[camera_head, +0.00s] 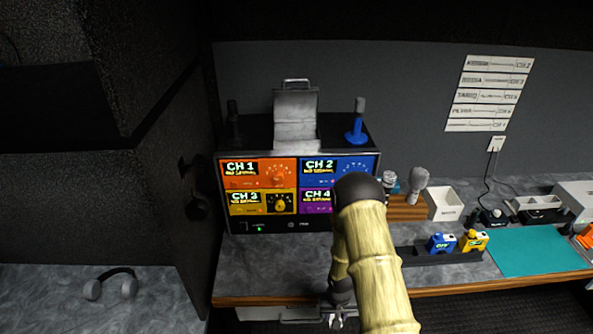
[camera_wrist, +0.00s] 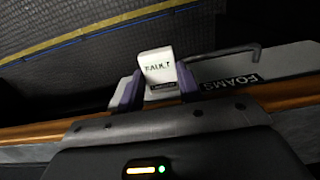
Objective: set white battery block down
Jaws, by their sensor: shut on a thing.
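The white battery block (camera_wrist: 160,66) shows in the wrist view, with dark lettering on its face. My gripper (camera_wrist: 158,88) is shut on it, with a purple finger at each side. In the head view my gripper (camera_head: 337,317) is at the counter's front edge, low by the drawer handle, and my arm covers part of the counter. The block is too small there to make out clearly. What lies directly under it cannot be told.
A drawer front labelled FOAMS (camera_wrist: 285,62) with a dark handle (camera_wrist: 225,50) is beside the block. On the counter (camera_head: 275,270) are a channel unit (camera_head: 300,225), a white box (camera_head: 444,204), blue and yellow packs (camera_head: 440,243) and a teal mat (camera_head: 535,252). The counter's left part is clear.

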